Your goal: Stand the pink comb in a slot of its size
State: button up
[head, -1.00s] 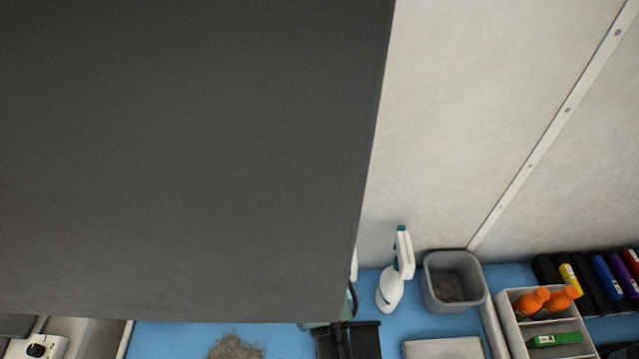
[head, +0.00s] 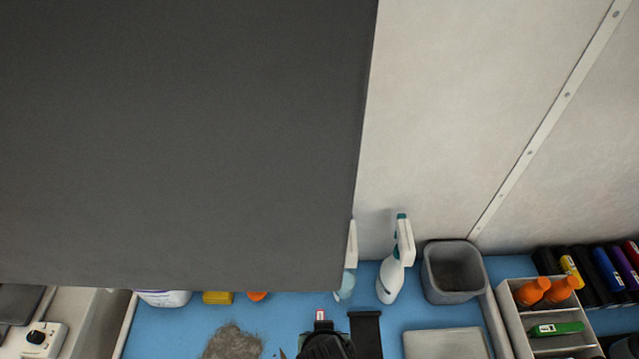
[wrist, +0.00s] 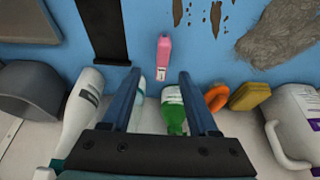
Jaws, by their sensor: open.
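A small pink piece with a white marked end (wrist: 163,55), which may be the pink comb, is on the blue surface. It also shows in the head view (head: 320,315), just beyond my gripper. No comb teeth can be made out. My gripper (wrist: 158,76) is open in the wrist view, its two blue-black fingers apart with nothing between them. The pink piece appears just past the fingertips, roughly in line with the gap. In the head view my gripper (head: 324,333) is a dark shape at the bottom edge. No slot can be made out with certainty.
A black strip (head: 366,335) lies right of my gripper. Spray bottles (head: 392,272) and a grey bin (head: 453,272) stand by the wall. A compartment tray (head: 511,315) holds orange-topped bottles. A hair pile (head: 233,343) lies left. A dark panel (head: 180,140) hides much of the head view.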

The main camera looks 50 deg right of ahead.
jog(key=shift+w+x, duration=0.1)
jog(key=shift+x, duration=1.65)
jog(key=shift+w+x, duration=0.15)
jog(key=shift+x, duration=1.65)
grip_shut()
